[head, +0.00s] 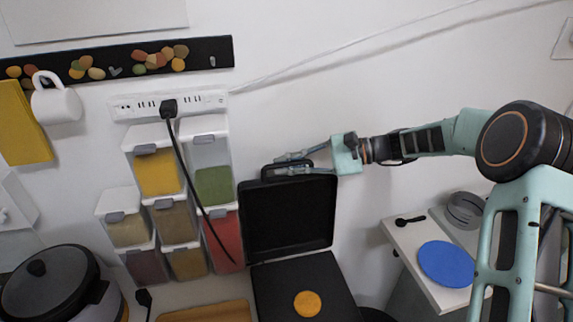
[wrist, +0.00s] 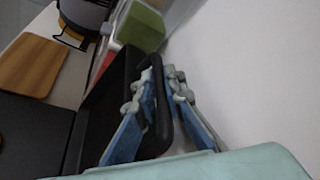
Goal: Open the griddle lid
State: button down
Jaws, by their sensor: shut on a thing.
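The black griddle stands on the counter with its lid (head: 288,222) raised to roughly upright against the wall side. Its flat base (head: 280,285) lies below, with a round orange-yellow piece on it (head: 308,304). My gripper (head: 278,164) reaches in from the right and is shut on the lid's handle (head: 270,163) at the top edge. In the wrist view, my blue-grey fingers (wrist: 160,78) lie on either side of the black handle loop (wrist: 165,118). The fingers partly hide the handle in both views.
Clear spice dispensers (head: 170,215) hang on the wall left of the lid, under a power strip (head: 168,103) with a black cord. A wooden board (head: 210,312) and a rice cooker (head: 50,285) are at left. A blue plate (head: 446,263) sits on a white surface at right.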

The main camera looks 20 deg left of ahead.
jog(key=c, duration=2)
grip_release()
jog(key=shift+f, duration=0.1)
jog(key=v, duration=1.2)
